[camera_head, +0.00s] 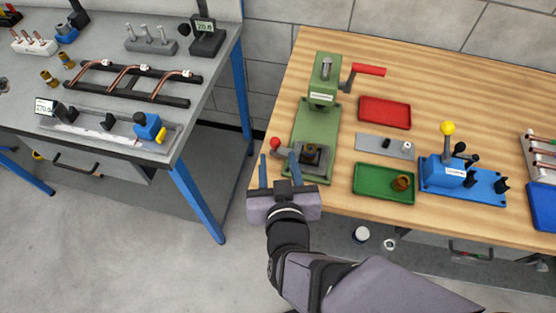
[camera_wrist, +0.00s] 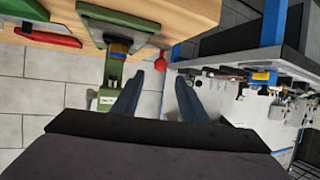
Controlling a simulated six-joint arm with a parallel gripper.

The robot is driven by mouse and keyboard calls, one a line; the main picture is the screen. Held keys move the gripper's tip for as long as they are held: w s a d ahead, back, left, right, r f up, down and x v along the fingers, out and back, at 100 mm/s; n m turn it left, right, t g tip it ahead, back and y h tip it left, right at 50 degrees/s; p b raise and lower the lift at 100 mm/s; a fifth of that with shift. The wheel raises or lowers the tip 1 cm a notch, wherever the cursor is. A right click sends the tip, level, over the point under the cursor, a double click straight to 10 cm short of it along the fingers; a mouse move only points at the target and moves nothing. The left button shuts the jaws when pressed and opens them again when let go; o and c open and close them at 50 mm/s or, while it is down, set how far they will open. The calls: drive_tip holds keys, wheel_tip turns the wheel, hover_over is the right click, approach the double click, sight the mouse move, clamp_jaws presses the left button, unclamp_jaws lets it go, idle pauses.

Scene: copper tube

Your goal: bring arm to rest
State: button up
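My gripper (camera_head: 277,172) is at the front edge of the wooden bench, beside the base of a green press (camera_head: 325,80). Its two blue fingers are spread apart with nothing seen between them. The fingers also show apart in the wrist view (camera_wrist: 158,97), with the press (camera_wrist: 113,75) behind them to the left. A red ball knob (camera_head: 275,143) shows close to the fingertips in the head view. My arm reaches in from the lower right.
Right of the press are a red tray (camera_head: 384,112), a green tray (camera_head: 372,184) holding a brass piece (camera_head: 401,183), and a blue fixture (camera_head: 470,186) with a yellow knob. A grey bench (camera_head: 185,125) with copper tubes (camera_head: 125,80) stands left. A floor gap separates the benches.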

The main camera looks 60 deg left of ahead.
drive_tip(key=w+d+h, duration=0.1)
drive_tip(key=w, duration=0.2)
drive_tip(key=w+d+f+m+h, duration=0.1)
drive_tip(key=w+d, duration=0.1)
drive_tip(key=w, duration=0.1)
drive_tip(key=w+d+f+m+h+p, duration=0.1)
drive_tip(key=w, duration=0.1)
drive_tip(key=shift+w+d+g+h, duration=0.3)
drive_tip(key=shift+w+d, duration=0.05)
drive_tip(key=shift+w, duration=0.05)
drive_tip(key=w+d+h, duration=0.1)
drive_tip(key=w+d, duration=0.1)
drive_tip(key=d, duration=0.1)
drive_tip(key=w+d+m+g+h, duration=0.1)
drive_tip(key=d, duration=0.2)
drive_tip(key=w+d+f+m+g+p, duration=0.1)
drive_tip(key=w+d, duration=0.1)
drive_tip(key=d, duration=0.1)
drive_tip(key=shift+w+d+h, duration=0.1)
drive_tip(key=shift+w+h, duration=0.2)
drive_tip(key=shift+h, duration=0.1)
drive_tip(key=d+f+m+g+h, duration=0.1)
drive_tip(key=d+m+h, duration=0.2)
drive_tip(key=d, duration=1.3)
drive_tip(key=d+f+m+g+h, duration=0.2)
drive_tip(key=d+m, duration=0.3)
drive_tip(key=d, duration=1.1)
drive_tip(key=shift+s+d+f+m+g+h+b, duration=0.15)
drive_tip(key=shift+d+m+g+h+b, duration=0.15)
drive_tip(key=shift+d+h+b, duration=0.1)
